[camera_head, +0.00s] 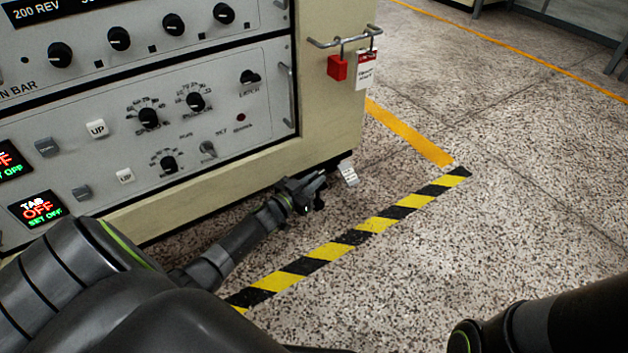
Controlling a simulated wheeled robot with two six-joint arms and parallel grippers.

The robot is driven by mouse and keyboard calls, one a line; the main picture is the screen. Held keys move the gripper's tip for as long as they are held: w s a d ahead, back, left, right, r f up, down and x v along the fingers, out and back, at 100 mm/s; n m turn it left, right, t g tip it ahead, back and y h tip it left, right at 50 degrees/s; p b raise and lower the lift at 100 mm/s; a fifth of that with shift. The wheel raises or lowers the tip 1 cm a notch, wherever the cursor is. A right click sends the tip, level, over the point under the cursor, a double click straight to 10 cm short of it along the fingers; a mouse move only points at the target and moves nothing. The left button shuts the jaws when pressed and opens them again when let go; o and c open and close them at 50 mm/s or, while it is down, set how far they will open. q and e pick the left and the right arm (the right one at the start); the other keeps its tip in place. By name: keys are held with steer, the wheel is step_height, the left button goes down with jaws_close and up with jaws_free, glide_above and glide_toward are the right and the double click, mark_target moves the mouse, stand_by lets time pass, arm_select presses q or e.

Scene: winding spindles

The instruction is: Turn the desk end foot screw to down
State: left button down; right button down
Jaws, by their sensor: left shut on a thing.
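My left gripper (311,187) is at the lower front edge of the beige console (335,120), close to its right-hand corner. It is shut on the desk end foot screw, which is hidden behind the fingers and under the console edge. A small pale printed tag (348,173) sticks out just right of the fingertips, below the corner. Whether the screw stands up or down cannot be seen. My right arm shows at the lower right; its gripper is out of view.
The console front carries knobs, push switches and a lit TAB OFF display (38,209). A red padlock (337,68) and a white tag (366,70) hang from a rail on its side. A black-and-yellow floor stripe (375,225) runs in front. The speckled floor at right is clear.

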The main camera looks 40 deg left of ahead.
arm_select(q)
steer(key=shift+a+r+m+h+p, duration=0.1)
steer(key=shift+a+m+h+p, duration=0.05)
steer(key=shift+m+h+p, duration=0.45)
steer(key=shift+h, duration=0.6)
steer(key=c, duration=1.4)
jaws_free()
steer(key=shift+c, duration=0.2)
